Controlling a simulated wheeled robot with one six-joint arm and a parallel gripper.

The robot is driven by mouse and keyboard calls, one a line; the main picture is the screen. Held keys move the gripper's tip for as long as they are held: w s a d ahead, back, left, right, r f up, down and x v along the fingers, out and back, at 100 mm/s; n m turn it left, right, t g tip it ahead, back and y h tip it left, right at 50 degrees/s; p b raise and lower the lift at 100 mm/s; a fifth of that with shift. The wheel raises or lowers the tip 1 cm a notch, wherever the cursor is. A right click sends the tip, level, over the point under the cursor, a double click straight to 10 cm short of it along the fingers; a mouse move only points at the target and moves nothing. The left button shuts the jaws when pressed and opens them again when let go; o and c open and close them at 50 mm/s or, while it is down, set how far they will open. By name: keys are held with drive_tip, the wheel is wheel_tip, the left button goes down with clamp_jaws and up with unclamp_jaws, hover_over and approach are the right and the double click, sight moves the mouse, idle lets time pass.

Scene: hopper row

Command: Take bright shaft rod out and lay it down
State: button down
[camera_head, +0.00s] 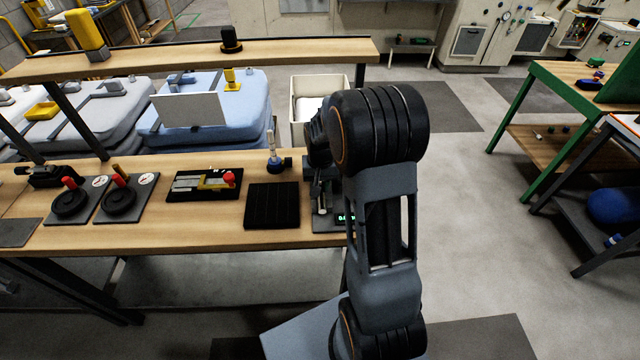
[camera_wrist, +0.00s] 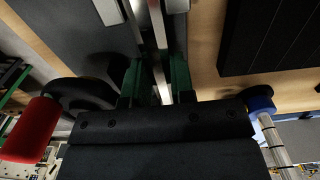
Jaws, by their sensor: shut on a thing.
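My gripper's green fingertips (camera_wrist: 158,82) show in the wrist view. They are shut on a bright metal piece, the bright shaft rod (camera_wrist: 161,84), which runs upward in the picture between them. More bright metal lies close to it, and I cannot tell whether the rod touches it. In the head view my arm hides the gripper and rod. They are over the dark grey fixture (camera_head: 322,222) at the bench's right end. A black grooved block (camera_head: 272,206) lies on the bench left of the fixture; it also shows in the wrist view (camera_wrist: 268,35).
A blue-based stand with a silver stem (camera_head: 273,150) is behind the grooved block. A black tray with a red knob (camera_head: 203,186) lies further left. A red handle (camera_wrist: 30,130) is close beside the gripper in the wrist view. A raised shelf (camera_head: 180,60) spans the bench's back.

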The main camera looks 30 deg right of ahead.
sight(320, 184)
drive_tip(key=shift+r+p, duration=0.7)
drive_tip(key=shift+r, duration=0.45)
drive_tip(key=shift+r, duration=0.1)
drive_tip(key=shift+r+p, duration=0.8)
drive_tip(key=shift+r, duration=0.1)
drive_tip(key=shift+r, duration=0.1)
